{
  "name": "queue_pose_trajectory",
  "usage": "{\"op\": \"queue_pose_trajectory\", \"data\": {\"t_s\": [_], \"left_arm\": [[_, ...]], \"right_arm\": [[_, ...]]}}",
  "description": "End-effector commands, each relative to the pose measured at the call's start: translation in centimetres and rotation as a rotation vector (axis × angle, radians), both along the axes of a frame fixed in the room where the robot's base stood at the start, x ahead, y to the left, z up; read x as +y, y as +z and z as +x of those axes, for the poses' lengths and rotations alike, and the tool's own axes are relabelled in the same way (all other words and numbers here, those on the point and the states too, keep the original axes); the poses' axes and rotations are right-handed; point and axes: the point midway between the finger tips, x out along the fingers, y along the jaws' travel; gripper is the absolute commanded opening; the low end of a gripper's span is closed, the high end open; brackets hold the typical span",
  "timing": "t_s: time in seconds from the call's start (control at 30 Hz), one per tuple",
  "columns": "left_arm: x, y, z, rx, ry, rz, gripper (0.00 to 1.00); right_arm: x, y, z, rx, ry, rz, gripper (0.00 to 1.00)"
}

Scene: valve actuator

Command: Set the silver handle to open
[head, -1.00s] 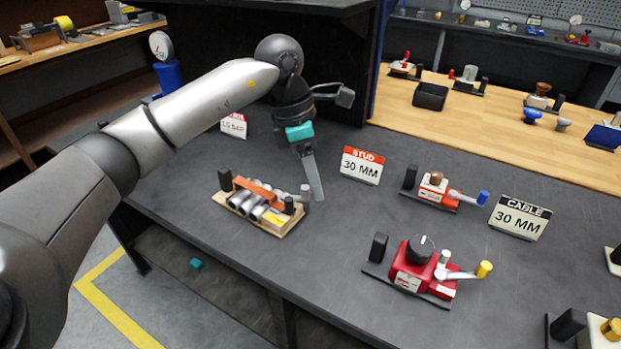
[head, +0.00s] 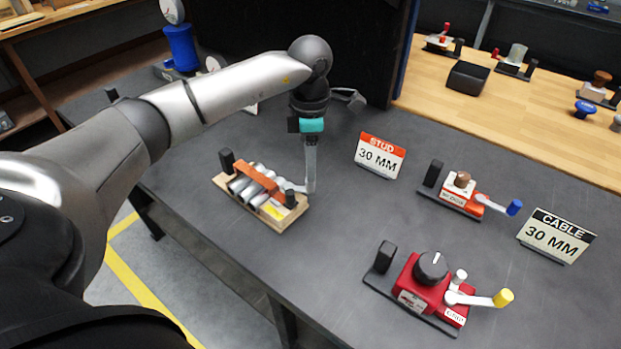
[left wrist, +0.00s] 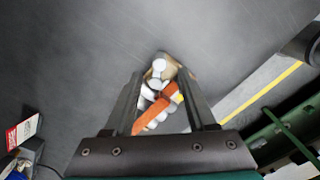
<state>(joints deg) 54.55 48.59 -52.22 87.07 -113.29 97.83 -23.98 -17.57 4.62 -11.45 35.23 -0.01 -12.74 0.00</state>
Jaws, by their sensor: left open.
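The valve unit (head: 252,213) is a wooden base with silver pipes, an orange bar and black posts, on the dark table. Its silver handle (head: 289,185) lies at the back right end of the unit, partly hidden by my fingers in the head view. My left gripper (head: 310,188) points down at that end, right beside the handle. In the left wrist view my open fingers (left wrist: 166,95) frame the unit, with the handle's pale round end (left wrist: 159,66) between them at the far side. I cannot tell whether a finger touches the handle. My right gripper is out of view.
To the right stand a red unit (head: 430,287) with a yellow-tipped lever and a red-white unit (head: 458,193) with a blue-tipped lever. Signs stand behind: a STUD card (head: 380,157) and a CABLE card (head: 556,237). Table between the units is clear.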

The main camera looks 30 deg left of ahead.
Motion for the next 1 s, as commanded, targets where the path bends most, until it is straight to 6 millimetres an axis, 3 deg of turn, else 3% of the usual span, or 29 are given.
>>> {"op": "queue_pose_trajectory", "data": {"t_s": [0.1, 0.3, 0.7, 1.0], "left_arm": [[-0.1, -2.4, -0.1, 0.003, 0.0, -0.001, 0.56], [0.0, -4.9, 0.0, 0.002, 0.0, 0.0, 0.56], [-0.1, -5.6, 0.0, -0.001, -0.001, -0.001, 0.56], [-0.1, -5.5, 0.0, -0.001, -0.001, -0.001, 0.23]], "right_arm": [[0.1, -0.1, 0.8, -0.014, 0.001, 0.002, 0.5], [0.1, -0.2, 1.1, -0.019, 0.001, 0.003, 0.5], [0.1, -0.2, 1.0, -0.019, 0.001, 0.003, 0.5], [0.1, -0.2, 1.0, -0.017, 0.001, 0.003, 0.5]]}}
